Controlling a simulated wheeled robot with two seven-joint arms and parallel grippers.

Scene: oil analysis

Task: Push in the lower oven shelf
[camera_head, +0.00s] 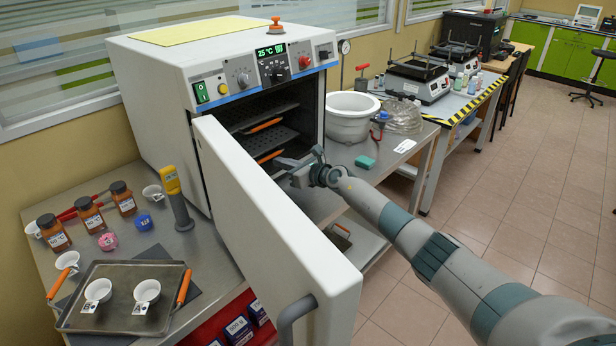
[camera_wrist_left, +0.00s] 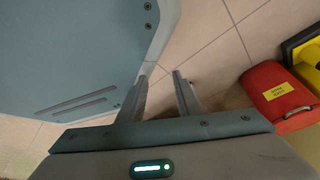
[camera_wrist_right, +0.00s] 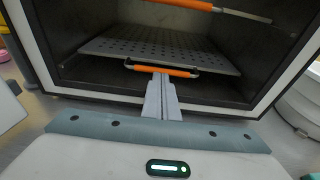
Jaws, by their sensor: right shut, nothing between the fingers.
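The lower oven shelf (camera_head: 258,144) is a dark perforated plate with an orange handle, inside the open oven (camera_head: 215,60). In the right wrist view the lower shelf (camera_wrist_right: 160,46) lies level, its orange handle (camera_wrist_right: 178,72) at the front near the oven mouth. My right gripper (camera_wrist_right: 161,76) is shut and empty, its fingertips at the middle of that handle; they look touching or nearly so. In the head view my right gripper (camera_head: 283,166) is at the oven opening, partly hidden. My left gripper (camera_wrist_left: 160,76) is open and empty above the floor, outside the head view.
The upper shelf's orange handle (camera_head: 265,125) is above the lower shelf. The oven door (camera_head: 270,230) stands open left of my right arm. A white pot (camera_head: 350,112) stands right of the oven. A tray (camera_head: 125,275) with cups is at left. A red container (camera_wrist_left: 280,95) is near my left gripper.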

